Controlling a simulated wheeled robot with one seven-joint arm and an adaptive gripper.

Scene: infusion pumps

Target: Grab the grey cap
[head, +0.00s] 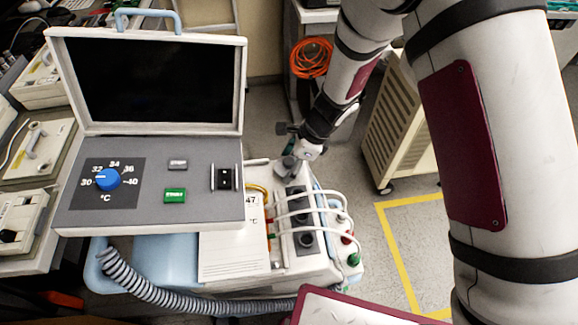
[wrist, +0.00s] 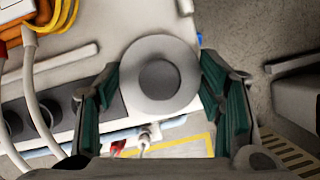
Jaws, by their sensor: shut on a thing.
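The grey cap (wrist: 160,76) is a round disc with a darker round centre. In the wrist view it lies between the two green-padded fingers of my gripper (wrist: 158,88), which are shut on it. In the head view my gripper (head: 290,160) is at the back corner of the white pump unit (head: 318,268), and the cap (head: 284,169) shows only as a small grey shape below the fingers. I cannot tell whether the cap still touches the unit.
White tubes (head: 300,210) cross the dark panel of the unit just in front of my gripper. A console with a black screen (head: 150,80) stands to the left. A beige cabinet (head: 400,130) on wheels stands to the right, with open floor (head: 400,240) before it.

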